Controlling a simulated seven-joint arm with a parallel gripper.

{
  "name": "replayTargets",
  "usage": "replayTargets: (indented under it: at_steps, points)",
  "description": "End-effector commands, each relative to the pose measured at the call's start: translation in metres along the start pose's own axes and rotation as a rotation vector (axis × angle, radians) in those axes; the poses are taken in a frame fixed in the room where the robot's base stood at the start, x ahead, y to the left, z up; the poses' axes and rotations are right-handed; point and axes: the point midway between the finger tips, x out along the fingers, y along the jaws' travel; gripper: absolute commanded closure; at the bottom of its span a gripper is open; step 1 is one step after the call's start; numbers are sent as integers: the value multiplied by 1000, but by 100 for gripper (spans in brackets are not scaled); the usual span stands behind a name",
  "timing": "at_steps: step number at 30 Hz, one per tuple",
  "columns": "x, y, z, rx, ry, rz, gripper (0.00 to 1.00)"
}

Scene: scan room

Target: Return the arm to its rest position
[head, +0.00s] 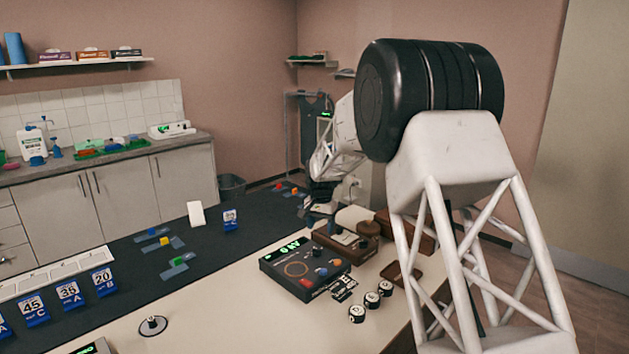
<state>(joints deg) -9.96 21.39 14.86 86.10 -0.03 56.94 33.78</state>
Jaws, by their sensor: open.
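My arm rises large on the right of the head view, its white lattice link and black joint in front of the far wall. Its far end reaches down behind the joint to my gripper (318,209), which is small and dark over the far part of the table. It is open, and I see nothing held in it. The fingertips are close to a wooden tray (345,243), but I cannot tell whether they touch anything. My arm hides part of the table's right side.
A black control box (304,268) with knobs stands on the pale table (215,318). Several round black-and-white pieces (372,300) lie beside it. A dark mat (130,262) holds blue number cards (70,293) and small coloured blocks. A counter (100,160) lines the back wall.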

Motion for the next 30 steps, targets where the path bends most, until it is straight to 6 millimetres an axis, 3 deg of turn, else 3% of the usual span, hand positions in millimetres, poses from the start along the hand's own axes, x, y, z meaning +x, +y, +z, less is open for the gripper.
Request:
replayTargets:
  at_steps: [15,30]
  points:
    - [-87,85,74,-74,39,-20,38]
    - [-145,168,163,-150,80,-33,38]
